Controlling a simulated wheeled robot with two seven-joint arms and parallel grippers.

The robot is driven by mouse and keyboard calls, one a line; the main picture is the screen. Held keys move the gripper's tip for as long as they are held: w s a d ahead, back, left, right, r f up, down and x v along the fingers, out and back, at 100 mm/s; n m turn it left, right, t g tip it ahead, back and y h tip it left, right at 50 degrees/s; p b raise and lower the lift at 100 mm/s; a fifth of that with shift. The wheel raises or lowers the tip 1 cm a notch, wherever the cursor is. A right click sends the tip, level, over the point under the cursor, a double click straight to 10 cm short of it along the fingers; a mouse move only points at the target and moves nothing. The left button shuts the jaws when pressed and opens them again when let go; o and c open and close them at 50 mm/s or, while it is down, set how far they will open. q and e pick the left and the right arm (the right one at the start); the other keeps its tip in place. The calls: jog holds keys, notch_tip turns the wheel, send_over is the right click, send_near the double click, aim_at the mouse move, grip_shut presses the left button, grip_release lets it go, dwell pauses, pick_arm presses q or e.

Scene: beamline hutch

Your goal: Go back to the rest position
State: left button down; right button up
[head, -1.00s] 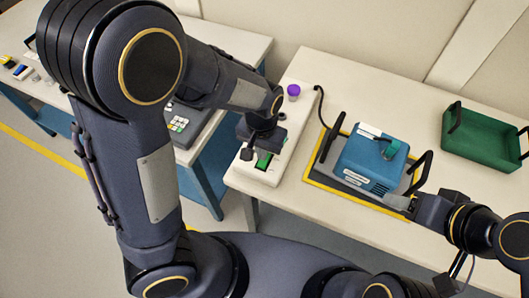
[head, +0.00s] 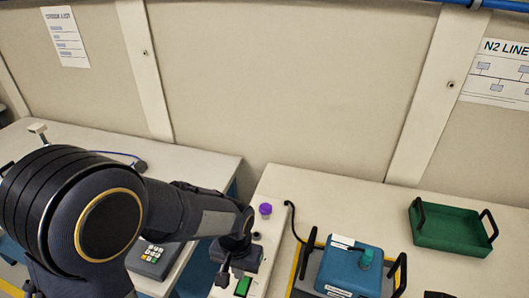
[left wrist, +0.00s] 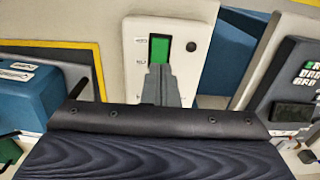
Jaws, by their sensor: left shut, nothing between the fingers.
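My left gripper (head: 222,280) is shut and empty, over the white control panel (head: 269,228) beside its green button (head: 243,286). In the left wrist view my shut fingers (left wrist: 161,84) point at the panel, just below the green button (left wrist: 159,48) in the picture. I cannot tell whether they touch it. My left arm is bent and comes in from the left. Only a dark sliver, seemingly of my right gripper (head: 437,294), shows at the bottom edge; its fingers are hidden.
A blue device (head: 350,268) sits in a yellow-edged area, with black handles beside it. A green tray (head: 450,230) stands at the right on the white table (head: 345,207). A keypad device (head: 150,254) is on the left table. The wall (head: 280,80) is behind.

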pick_arm(q)
jog(key=s+a+r+n+t+h, duration=0.3)
jog(key=s+a+r+t, duration=0.2)
jog(key=s+a+r, duration=0.5)
jog(key=s+r, duration=0.3)
jog(key=shift+s+a+r+n+t+h, duration=0.2)
jog(key=shift+a+n+t+h, duration=0.1)
jog(key=shift+n+h, duration=0.1)
